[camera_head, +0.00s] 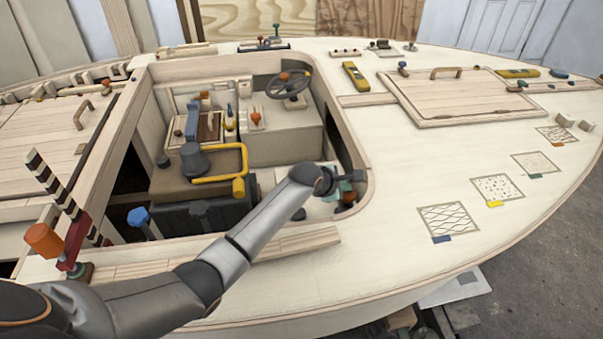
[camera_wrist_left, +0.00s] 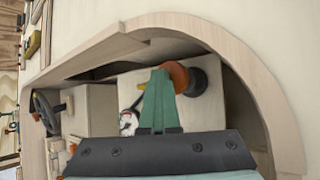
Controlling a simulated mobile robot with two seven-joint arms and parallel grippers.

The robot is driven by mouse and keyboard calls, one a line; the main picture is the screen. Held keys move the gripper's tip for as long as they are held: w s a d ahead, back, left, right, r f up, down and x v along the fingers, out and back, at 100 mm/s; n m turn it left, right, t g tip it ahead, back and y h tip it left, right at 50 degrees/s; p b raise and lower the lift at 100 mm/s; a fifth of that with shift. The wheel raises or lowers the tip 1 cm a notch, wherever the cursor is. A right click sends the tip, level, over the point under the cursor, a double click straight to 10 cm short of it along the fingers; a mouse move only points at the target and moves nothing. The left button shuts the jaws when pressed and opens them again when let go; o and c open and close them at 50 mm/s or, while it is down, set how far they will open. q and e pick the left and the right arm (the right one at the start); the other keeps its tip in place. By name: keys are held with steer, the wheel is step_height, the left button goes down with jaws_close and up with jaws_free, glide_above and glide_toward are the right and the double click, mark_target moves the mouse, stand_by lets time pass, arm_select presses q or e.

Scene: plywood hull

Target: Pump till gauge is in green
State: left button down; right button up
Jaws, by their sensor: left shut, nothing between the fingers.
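My left gripper (camera_head: 350,187) reaches into the right end of the cockpit opening. In the left wrist view its green fingers (camera_wrist_left: 160,76) are shut with nothing between them. An orange and black knob (camera_wrist_left: 187,78), possibly the pump's handle, stands right beside the fingertips in that view. I cannot tell whether they touch. A small round white and dark thing (camera_wrist_left: 128,122), possibly the gauge, shows left of the fingers and is partly hidden by them. I cannot read a needle or a green zone. My right gripper is not in view.
The cockpit's wooden rim (camera_head: 350,150) curves close around my left gripper. A steering wheel (camera_head: 288,84) and a yellow rail (camera_head: 218,178) stand inside the cockpit. A hatch (camera_head: 455,95) lies on the deck at right.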

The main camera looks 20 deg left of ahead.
arm_select(q)
steer(key=shift+s+f, duration=0.1)
steer(key=shift+f, duration=0.5)
steer(key=shift+r, duration=0.1)
steer(key=shift+r+p, duration=1.9)
steer(key=shift+p, duration=0.45)
steer(key=shift+r+p, duration=0.65)
steer(key=shift+r, duration=0.05)
steer(key=shift+r+p, duration=0.35)
steer(key=shift+p, duration=0.1)
step_height(320, 180, up, 4)
steer(key=p, duration=0.4)
